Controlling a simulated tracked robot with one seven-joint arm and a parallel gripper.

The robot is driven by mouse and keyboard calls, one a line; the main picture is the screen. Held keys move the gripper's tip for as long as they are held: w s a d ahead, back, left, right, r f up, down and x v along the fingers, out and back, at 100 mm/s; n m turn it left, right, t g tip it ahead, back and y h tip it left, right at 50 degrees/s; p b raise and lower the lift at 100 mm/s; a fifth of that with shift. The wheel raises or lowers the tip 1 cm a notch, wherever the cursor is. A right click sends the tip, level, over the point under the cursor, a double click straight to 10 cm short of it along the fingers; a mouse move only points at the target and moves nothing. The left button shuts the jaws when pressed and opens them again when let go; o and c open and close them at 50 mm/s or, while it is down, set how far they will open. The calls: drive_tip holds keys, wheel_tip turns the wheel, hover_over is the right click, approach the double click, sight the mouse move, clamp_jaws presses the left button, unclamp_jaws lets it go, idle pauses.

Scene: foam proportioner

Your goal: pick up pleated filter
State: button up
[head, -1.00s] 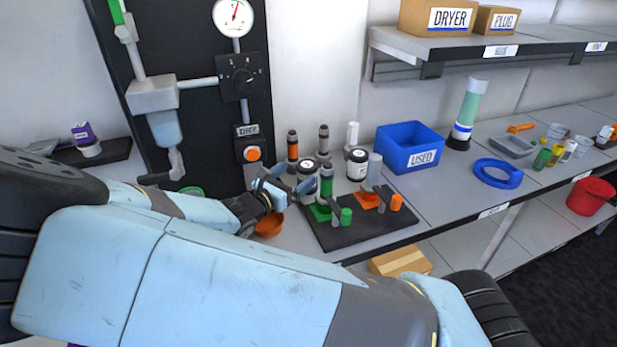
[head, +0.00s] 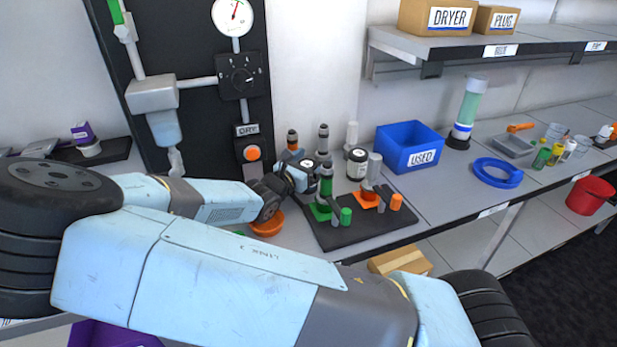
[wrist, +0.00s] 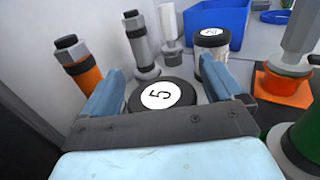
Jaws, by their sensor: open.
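A white, ribbed upright piece on a grey foot, which looks like the pleated filter (head: 351,135), stands at the back of the bench near the wall. It also shows at the top of the wrist view (wrist: 169,24), beyond my fingers. My gripper (head: 302,172) is open and apart from it, nearer and to its left. In the wrist view, my two blue fingers (wrist: 165,88) are spread with a black-lidded jar marked 5 (wrist: 162,95) beneath and between them. I cannot tell whether they touch the jar.
A black mat (head: 340,238) with green and orange fittings lies in front. A blue USED bin (head: 408,148) is to the right. An orange bowl (head: 267,225) sits below my wrist.

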drive_tip(key=shift+c, duration=0.2)
drive_tip(key=c, duration=1.1)
drive_tip(key=shift+o, duration=0.2)
